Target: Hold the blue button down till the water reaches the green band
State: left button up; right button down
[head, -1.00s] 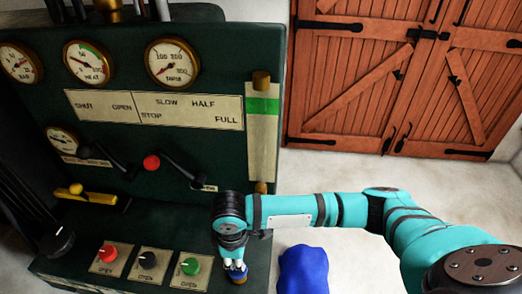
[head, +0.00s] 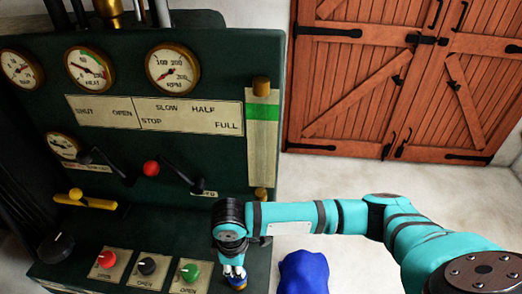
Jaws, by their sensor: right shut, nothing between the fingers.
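The sight gauge (head: 258,158) is a tall pale strip at the right edge of the dark green machine panel, between brass fittings. Its green band (head: 263,111) is near the top. I cannot make out a water level in it. My right gripper (head: 235,271) is shut and points down at the front right of the machine's ledge. A brass ring (head: 240,286) shows just under its fingertips. The blue button is mostly hidden there, and I cannot tell whether the fingertips press it. My left gripper is out of view.
Red (head: 106,259), black (head: 147,265) and green (head: 190,271) knobs stand on the ledge left of my right gripper. Levers (head: 151,169) and round dials (head: 172,67) are on the panel. A blue sack-like thing (head: 304,273) lies on the floor at right.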

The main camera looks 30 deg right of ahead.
jog(key=shift+f, duration=0.1)
dwell(0.6)
jog(key=shift+f+b, duration=0.55)
jog(key=shift+f, duration=1.05)
dwell(5.7)
